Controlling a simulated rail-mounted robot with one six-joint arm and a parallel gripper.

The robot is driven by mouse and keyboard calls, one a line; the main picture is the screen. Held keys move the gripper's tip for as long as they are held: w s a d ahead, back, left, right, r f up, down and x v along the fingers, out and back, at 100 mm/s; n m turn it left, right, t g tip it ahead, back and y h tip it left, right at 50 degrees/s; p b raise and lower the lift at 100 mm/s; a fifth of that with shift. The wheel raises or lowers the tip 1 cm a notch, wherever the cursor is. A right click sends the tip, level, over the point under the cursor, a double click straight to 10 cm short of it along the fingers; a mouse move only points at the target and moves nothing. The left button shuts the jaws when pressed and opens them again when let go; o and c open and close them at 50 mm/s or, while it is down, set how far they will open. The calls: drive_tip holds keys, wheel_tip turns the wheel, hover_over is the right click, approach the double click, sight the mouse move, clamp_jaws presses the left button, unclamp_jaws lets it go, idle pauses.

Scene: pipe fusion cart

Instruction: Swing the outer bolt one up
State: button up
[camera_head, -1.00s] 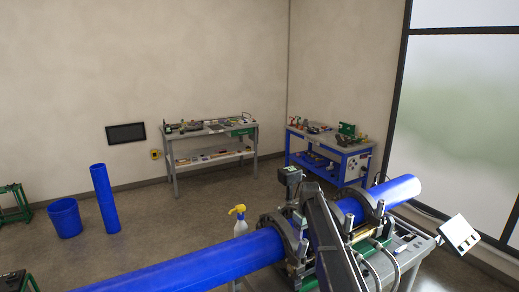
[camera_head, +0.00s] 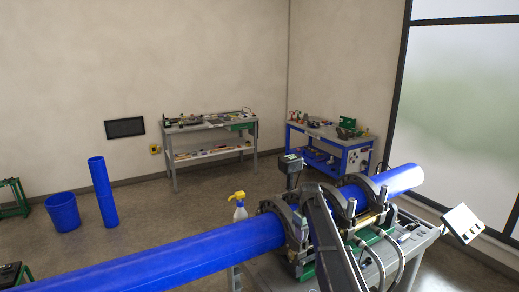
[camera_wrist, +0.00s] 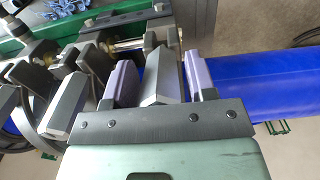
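The fusion clamp (camera_head: 290,228) holds a blue pipe (camera_head: 215,246) on the cart; the pipe also shows in the wrist view (camera_wrist: 265,93). In the wrist view, my gripper (camera_wrist: 161,75) has its two pale purple fingers on either side of a grey faceted bolt (camera_wrist: 162,86). The fingers look open, with narrow gaps beside the bolt; contact is unclear. A second similar bolt (camera_wrist: 72,103) lies left of the left finger, outside the grip. In the head view, my dark arm crosses in front of the clamp, and my fingers cannot be made out.
A control panel (camera_head: 463,224) stands at the cart's right end. A yellow-topped spray bottle (camera_head: 239,208) stands beside the pipe. Hoses (camera_head: 396,262) loop at the cart's near side. Workbenches (camera_head: 210,124) stand along the back wall. Open floor lies between them and the pipe.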

drive_tip(key=c, duration=0.4)
drive_tip(key=shift+w+a+r, duration=0.1)
drive_tip(key=shift+w+a, duration=0.2)
drive_tip(key=shift+w, duration=0.2)
drive_tip(key=shift+w+a+r, duration=0.1)
drive_tip(key=shift+w+a, duration=0.15)
drive_tip(key=shift+w, duration=0.3)
drive_tip(key=shift+a, duration=0.1)
drive_tip(key=shift+w+a, duration=0.1)
drive_tip(key=shift+w, duration=0.2)
drive_tip(key=shift+w+a, duration=0.1)
drive_tip(key=shift+w, duration=0.05)
drive_tip(key=shift+w, duration=0.1)
drive_tip(key=shift+w+a, duration=0.2)
drive_tip(key=shift+w, duration=0.1)
